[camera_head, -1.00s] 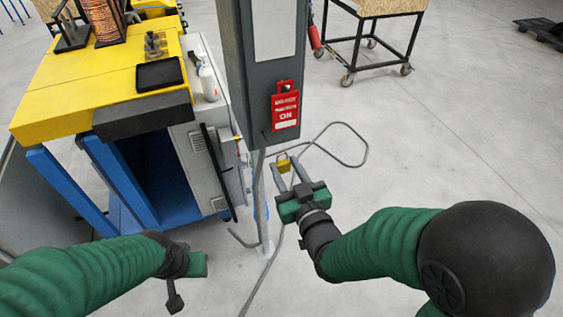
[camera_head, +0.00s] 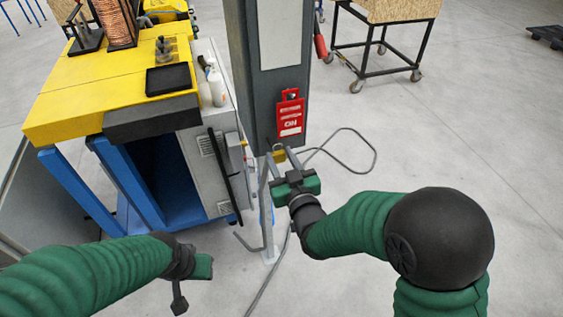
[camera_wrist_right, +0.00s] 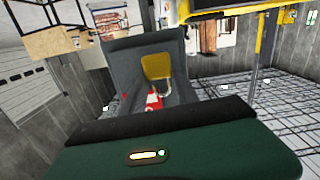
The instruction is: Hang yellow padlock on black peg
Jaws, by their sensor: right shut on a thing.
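The yellow padlock (camera_head: 279,156) is between the fingertips of my right gripper (camera_head: 280,160), which is shut on it.
A yellow-topped workbench (camera_head: 110,80) with blue legs and a black tray (camera_head: 167,80) stands left of the box. A cable (camera_head: 370,150) lies on the floor. A wheeled cart (camera_head: 385,45) stands at the back. The floor at right is clear.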

